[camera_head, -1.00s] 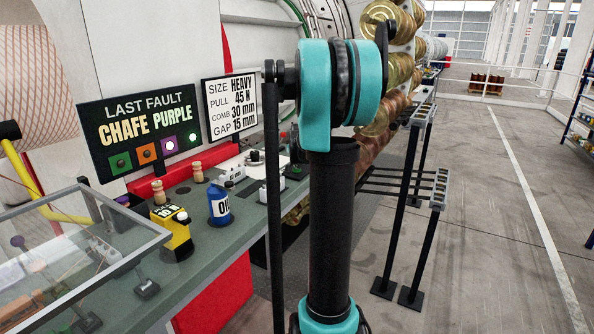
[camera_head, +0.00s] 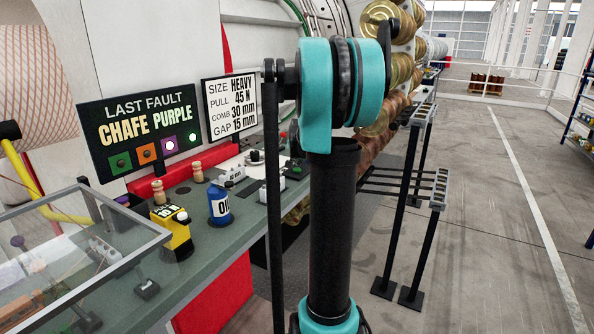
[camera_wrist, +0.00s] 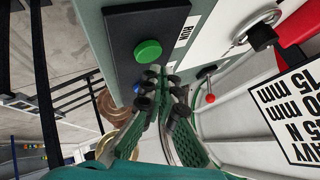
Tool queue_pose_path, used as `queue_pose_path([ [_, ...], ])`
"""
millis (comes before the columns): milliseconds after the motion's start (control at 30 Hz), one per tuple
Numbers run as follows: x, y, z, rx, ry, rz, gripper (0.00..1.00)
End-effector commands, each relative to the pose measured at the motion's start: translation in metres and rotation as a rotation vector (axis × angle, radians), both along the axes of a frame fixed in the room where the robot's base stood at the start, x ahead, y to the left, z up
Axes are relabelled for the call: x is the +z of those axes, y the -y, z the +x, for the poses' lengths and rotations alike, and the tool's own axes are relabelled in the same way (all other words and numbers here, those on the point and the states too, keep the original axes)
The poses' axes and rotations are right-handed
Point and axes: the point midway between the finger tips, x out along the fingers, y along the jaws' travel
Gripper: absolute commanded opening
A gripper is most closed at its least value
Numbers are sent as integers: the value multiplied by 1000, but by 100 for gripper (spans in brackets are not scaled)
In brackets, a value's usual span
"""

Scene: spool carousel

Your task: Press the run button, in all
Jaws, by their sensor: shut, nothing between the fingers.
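The run button is a green round button (camera_wrist: 148,53) on a black plate (camera_wrist: 131,28) in the wrist view, with a "RUN" label (camera_wrist: 182,32) beside it. My gripper (camera_wrist: 151,88) is shut and empty. Its fingertips show just below the button in the picture, close to the plate's edge. I cannot tell whether they touch anything.
A black knob (camera_wrist: 262,37) and a red-tipped lever (camera_wrist: 210,98) are near the button. In the head view, a yellow gauge (camera_head: 178,235), a blue oil bottle (camera_head: 219,207) and a clear-lidded case (camera_head: 150,243) stand along the bench. A fault sign (camera_head: 140,130) stands behind.

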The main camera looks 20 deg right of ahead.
Motion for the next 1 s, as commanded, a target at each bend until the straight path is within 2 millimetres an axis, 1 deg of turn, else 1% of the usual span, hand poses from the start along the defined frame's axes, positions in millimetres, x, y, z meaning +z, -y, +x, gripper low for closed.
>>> queue_pose_path([
  [167, 2, 0, 0, 0, 0, 0, 0],
  [700, 46, 0, 0, 0, 0, 0, 0],
  [833, 50, 0, 0, 0, 0, 0, 0],
  [1000, 50, 0, 0, 0, 0, 0, 0],
])
